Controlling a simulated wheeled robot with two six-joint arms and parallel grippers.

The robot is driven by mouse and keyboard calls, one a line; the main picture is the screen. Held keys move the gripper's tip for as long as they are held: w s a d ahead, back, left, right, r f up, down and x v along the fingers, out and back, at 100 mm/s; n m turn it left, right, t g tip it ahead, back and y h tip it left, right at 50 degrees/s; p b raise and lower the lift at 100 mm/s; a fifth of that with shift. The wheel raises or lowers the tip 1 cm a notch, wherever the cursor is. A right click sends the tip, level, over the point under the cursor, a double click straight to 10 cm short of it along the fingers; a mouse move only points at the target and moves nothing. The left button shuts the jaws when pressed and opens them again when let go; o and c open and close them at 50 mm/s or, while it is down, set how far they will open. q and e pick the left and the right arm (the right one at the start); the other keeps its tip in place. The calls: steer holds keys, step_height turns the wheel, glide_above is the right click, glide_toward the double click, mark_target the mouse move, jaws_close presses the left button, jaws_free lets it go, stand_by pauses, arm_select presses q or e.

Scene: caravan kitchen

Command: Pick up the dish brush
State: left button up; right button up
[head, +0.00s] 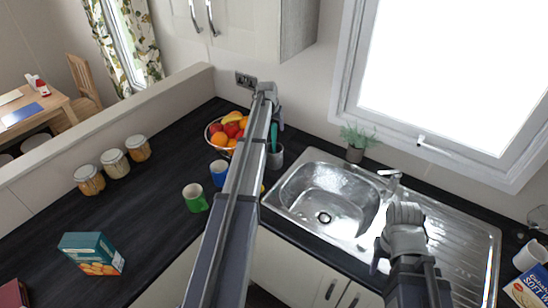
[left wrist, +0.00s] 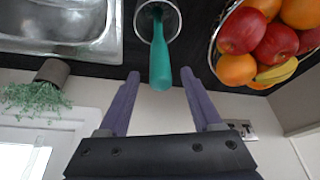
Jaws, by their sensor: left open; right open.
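The dish brush stands in a grey cup (head: 275,158) on the dark worktop, left of the sink. Its teal handle (head: 274,137) points up, partly beside my left arm; its head is hidden in the cup. In the left wrist view the handle (left wrist: 160,62) leans out of the cup (left wrist: 174,22) toward the camera. My left gripper (left wrist: 160,74) is open, its fingertips on either side of the handle's end in the picture; I see no contact. In the head view my left gripper (head: 270,98) is above and behind the cup. My right gripper (head: 403,222) is over the sink's drainer.
A fruit bowl (head: 211,139) stands close left of the cup, also close in the left wrist view (left wrist: 216,62). The steel sink (head: 325,190) is on the right, with a potted plant (head: 356,146) behind. Blue (head: 219,173) and green (head: 195,198) mugs stand in front.

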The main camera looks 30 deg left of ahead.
mark_target(274, 145)
arm_select(q)
steer(key=b+x, duration=0.2)
steer(key=x, duration=0.1)
steer(key=shift+w+f, duration=0.15)
steer(key=shift+f, duration=0.2)
steer(key=shift+r, duration=0.1)
steer(key=shift+c, duration=0.6)
jaws_close()
stand_by(0.4)
